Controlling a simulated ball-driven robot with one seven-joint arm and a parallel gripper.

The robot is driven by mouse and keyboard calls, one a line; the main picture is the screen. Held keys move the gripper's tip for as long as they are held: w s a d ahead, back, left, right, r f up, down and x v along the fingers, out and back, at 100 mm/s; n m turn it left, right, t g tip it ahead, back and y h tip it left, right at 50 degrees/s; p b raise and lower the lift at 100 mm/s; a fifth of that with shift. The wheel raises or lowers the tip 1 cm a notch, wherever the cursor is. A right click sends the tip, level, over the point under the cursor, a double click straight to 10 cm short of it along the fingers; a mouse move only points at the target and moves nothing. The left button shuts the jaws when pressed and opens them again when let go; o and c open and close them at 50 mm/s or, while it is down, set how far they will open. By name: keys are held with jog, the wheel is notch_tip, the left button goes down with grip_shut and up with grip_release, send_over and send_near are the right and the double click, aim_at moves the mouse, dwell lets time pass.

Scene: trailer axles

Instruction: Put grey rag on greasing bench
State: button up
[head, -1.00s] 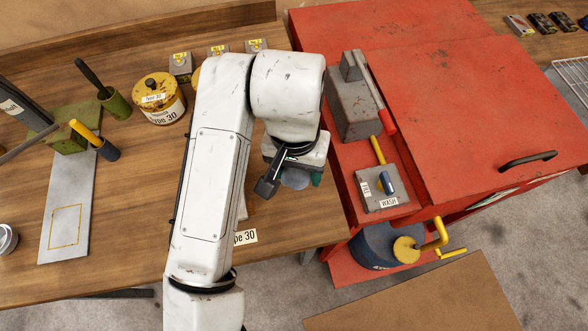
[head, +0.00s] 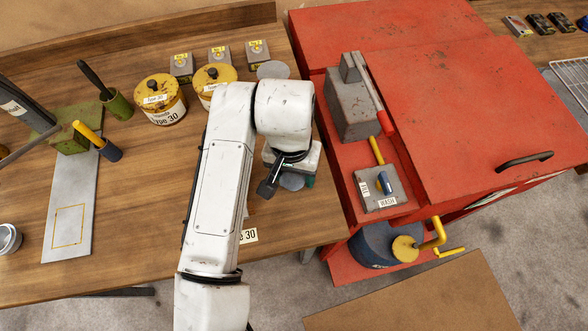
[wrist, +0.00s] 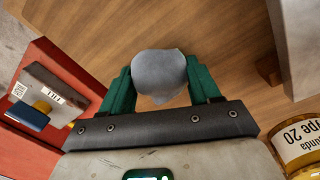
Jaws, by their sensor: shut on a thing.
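The grey rag (wrist: 160,72) is a rounded, smooth-looking grey lump between the two green fingers of my gripper (wrist: 161,88) in the wrist view. My gripper is shut on it. In the head view, part of the rag (head: 292,181) shows below my gripper (head: 291,178), in front of the wooden greasing bench (head: 140,200), close to its right edge. The wrist view shows bare wood (wrist: 215,40) behind the rag. I cannot tell how high it is above the bench. My arm hides part of the bench's middle.
Yellow cans (head: 160,100) and small grey boxes (head: 219,55) stand at the back of the bench. A grey disc (head: 273,70) lies beside them. A grey plate (head: 70,215) lies at left. The red wash cabinet (head: 440,100) adjoins at right, with a grey switch box (head: 381,188).

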jog(key=shift+f, duration=0.25)
jog(key=o, duration=1)
jog(key=shift+s+f, duration=0.1)
jog(key=shift+f, duration=0.05)
jog(key=shift+r, duration=0.7)
jog(key=r, duration=1.1)
jog(key=shift+w+a+r, duration=0.25)
jog(key=shift+w+r, duration=0.05)
jog(key=shift+r, duration=0.05)
